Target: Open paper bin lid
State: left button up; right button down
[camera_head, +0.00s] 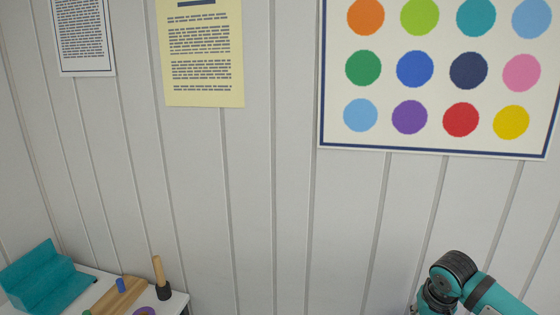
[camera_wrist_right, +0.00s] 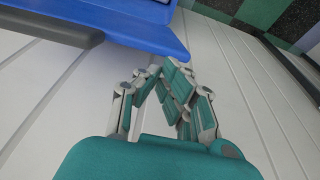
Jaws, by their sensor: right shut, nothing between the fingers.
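In the right wrist view, my right gripper (camera_wrist_right: 160,72) is shut, with its teal and grey fingers together and nothing between them. A blue, flat-edged body (camera_wrist_right: 140,27) with a dark grey bar along its side lies beyond the fingertips at the upper left. I cannot tell whether it is the paper bin or its lid. The fingertips look near its edge, but I cannot tell whether they touch. The head view shows part of my right arm at the lower right, not its gripper, and no paper bin. My left gripper is not in view.
In the head view, a white table (camera_head: 178,303) at the lower left holds a teal stepped holder (camera_head: 45,280), a wooden board (camera_head: 118,297) and a dark stamp-like item with a wooden handle (camera_head: 160,280). A panelled wall (camera_head: 270,200) carries a dotted poster (camera_head: 435,105) and paper notices.

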jog(key=shift+w+d+r, duration=0.15)
jog(key=shift+w, duration=0.4)
jog(key=shift+w+r, duration=0.1)
jog(key=shift+w, duration=0.1)
jog(key=w, duration=0.1)
jog(key=b, duration=0.1)
jog(key=w, duration=0.1)
jog(key=shift+w+d+r, duration=0.35)
jog(key=shift+r, duration=0.05)
jog(key=shift+w, duration=0.15)
dwell(0.6)
jog(key=shift+w+d+r+b, duration=0.2)
jog(key=shift+w+r+b, duration=0.05)
jog(key=shift+w, duration=0.4)
jog(key=shift+w+d+r+b, duration=0.15)
jog(key=shift+w+r+b, duration=0.1)
jog(key=shift+w, duration=0.35)
jog(key=shift+w, duration=0.2)
jog(key=shift+w+d+r, duration=0.15)
jog(key=shift+w, duration=0.25)
jog(key=shift+w+d+r, duration=0.1)
jog(key=shift+w, duration=0.3)
